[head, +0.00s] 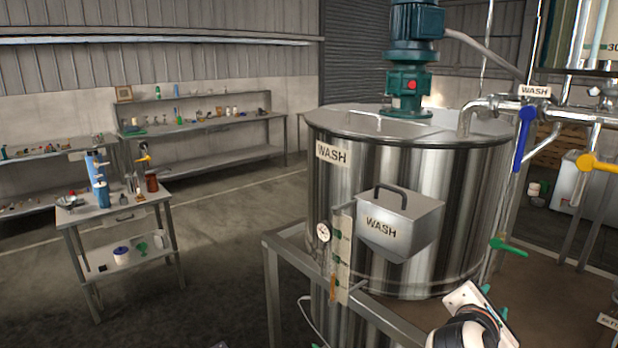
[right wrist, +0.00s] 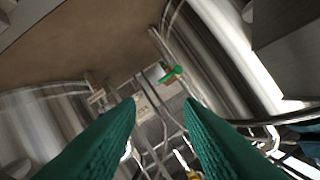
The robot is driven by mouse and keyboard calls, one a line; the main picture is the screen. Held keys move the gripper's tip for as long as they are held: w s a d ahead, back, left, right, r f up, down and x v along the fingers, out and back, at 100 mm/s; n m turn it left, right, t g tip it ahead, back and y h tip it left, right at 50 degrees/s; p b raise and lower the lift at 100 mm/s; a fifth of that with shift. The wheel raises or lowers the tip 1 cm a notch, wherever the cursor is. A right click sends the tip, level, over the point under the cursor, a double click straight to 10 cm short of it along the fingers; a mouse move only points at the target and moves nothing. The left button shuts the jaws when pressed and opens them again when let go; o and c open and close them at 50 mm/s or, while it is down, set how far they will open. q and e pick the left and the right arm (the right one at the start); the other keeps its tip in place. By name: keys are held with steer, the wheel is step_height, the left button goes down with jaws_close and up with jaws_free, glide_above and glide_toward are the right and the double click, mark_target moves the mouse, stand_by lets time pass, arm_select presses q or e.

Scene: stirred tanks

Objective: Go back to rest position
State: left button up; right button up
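My right gripper (head: 496,300) is low at the right of the head view, in front of the steel tank's lower right side. Its white palm and dark wrist show, with small green finger parts beyond them. In the right wrist view my right gripper (right wrist: 161,108) has its two green fingers well apart, with nothing between them. My left gripper is not in view. The large steel tank (head: 460,220) labelled WASH stands upright on a frame, with a teal motor (head: 413,55) on top.
A WASH-labelled box (head: 400,228) with a handle juts from the tank. Pipes with a blue-handled valve (head: 525,138), a yellow handle (head: 597,163) and a green handle (head: 508,247) stand right. A small table (head: 135,213) with bottles stands left; floor between is clear.

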steer(key=s+a+f+m+g+y, duration=0.25)
steer(key=s+f+m, duration=0.2)
steer(key=f, duration=0.55)
steer(key=s+a+f+m+g+y, duration=0.1)
steer(key=s+a+f+m+y, duration=0.25)
steer(key=s+f, duration=0.4)
steer(key=s+a+f+m+g+y, duration=0.4)
steer(key=s+f+m, duration=0.55)
steer(key=s, duration=0.35)
step_height(320, 180, down, 33)
steer(key=s+g+b, duration=0.1)
steer(key=s+b, duration=0.2)
steer(key=b, duration=0.2)
steer(key=s+d+f+g+b, duration=0.1)
steer(key=s+d+f+b, duration=0.2)
steer(key=s+f, duration=1.2)
step_height(320, 180, down, 3)
steer(key=shift+s+f+b, duration=0.1)
steer(key=shift+s+b, duration=0.15)
steer(key=shift+b, duration=0.2)
steer(key=shift+m, duration=0.25)
